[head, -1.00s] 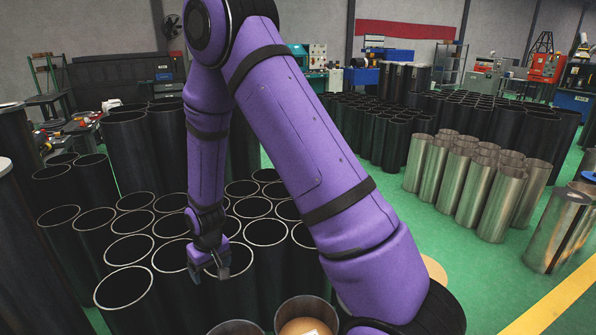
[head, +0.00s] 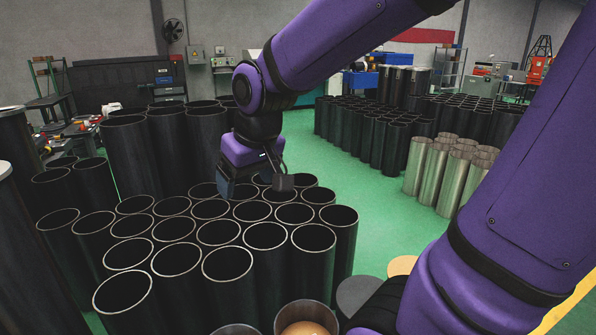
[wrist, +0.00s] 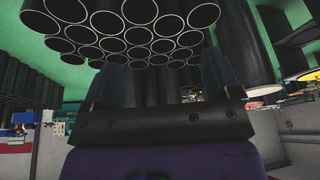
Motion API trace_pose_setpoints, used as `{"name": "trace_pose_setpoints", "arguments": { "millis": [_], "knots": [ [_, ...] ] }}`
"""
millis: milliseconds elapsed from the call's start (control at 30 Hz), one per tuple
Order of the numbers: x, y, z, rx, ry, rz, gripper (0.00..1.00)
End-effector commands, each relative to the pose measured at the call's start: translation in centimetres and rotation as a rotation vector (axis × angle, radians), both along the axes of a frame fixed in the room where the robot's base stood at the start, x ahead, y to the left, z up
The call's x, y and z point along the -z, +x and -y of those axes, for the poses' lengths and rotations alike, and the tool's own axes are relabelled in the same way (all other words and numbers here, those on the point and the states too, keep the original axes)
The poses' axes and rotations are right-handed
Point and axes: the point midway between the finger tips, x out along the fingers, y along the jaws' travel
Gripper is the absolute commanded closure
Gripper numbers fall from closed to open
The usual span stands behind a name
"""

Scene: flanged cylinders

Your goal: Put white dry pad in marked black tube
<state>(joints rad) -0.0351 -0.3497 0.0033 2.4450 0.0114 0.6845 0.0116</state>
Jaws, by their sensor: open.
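My gripper (head: 256,186) is open over the far part of a cluster of black tubes (head: 227,265), with no pad visible between its fingers. In the wrist view its two dark fingers (wrist: 163,78) stand apart, with the tube mouths beyond them. The tubes stand upright with pale rims and dark insides. I cannot make out a mark on any of them. I cannot pick out a white dry pad in either current view. A tan rounded item (head: 305,328) shows inside an open container at the bottom edge, cut off by the frame.
Taller black tubes (head: 128,160) stand behind on the left. Metallic tubes (head: 433,170) and more black tubes (head: 365,135) stand to the right. Green floor (head: 385,235) lies clear between the groups. Flat round discs (head: 360,295) lie near the bottom, beside my arm.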

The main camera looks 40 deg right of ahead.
Motion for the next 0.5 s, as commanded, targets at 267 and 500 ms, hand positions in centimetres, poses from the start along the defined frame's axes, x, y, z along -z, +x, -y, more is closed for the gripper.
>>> {"name": "trace_pose_setpoints", "arguments": {
  "millis": [267,500],
  "knots": [
    [-4.0,-7.7,0.9,0.015,-0.005,0.07,0.17],
    [-5.0,-11.6,1.2,0.022,-0.008,0.098,0.17]
  ]
}}
